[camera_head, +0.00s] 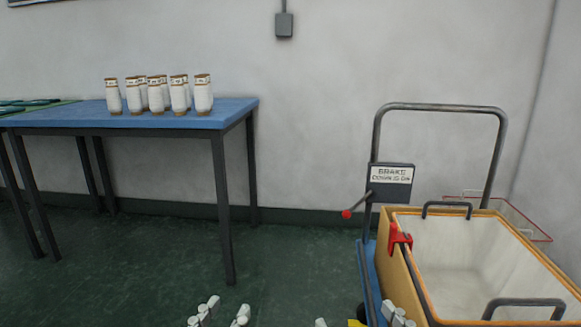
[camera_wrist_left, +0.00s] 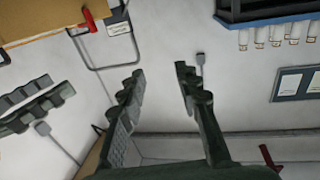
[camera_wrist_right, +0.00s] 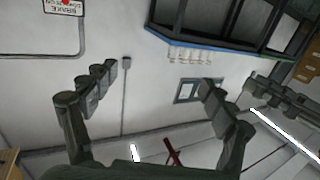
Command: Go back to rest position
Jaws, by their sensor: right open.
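My left gripper (camera_head: 222,313) shows at the bottom edge of the head view, left of centre. In the left wrist view its two fingers (camera_wrist_left: 160,72) stand apart with nothing between them. My right gripper (camera_head: 358,318) is at the bottom edge too, in front of the cart, mostly cut off by the frame. In the right wrist view its fingers (camera_wrist_right: 156,76) are spread wide and empty. Both grippers are clear of the table and its cones. Each wrist view also shows fingers of the other gripper at its side.
A blue table (camera_head: 180,120) at the left bears several white yarn cones (camera_head: 203,95) and green items (camera_head: 30,103). At the right stands a cart with a bin (camera_head: 398,270), a handle (camera_head: 445,107), a brake sign (camera_head: 391,175) and a red-knobbed lever (camera_head: 347,213). The floor between is clear.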

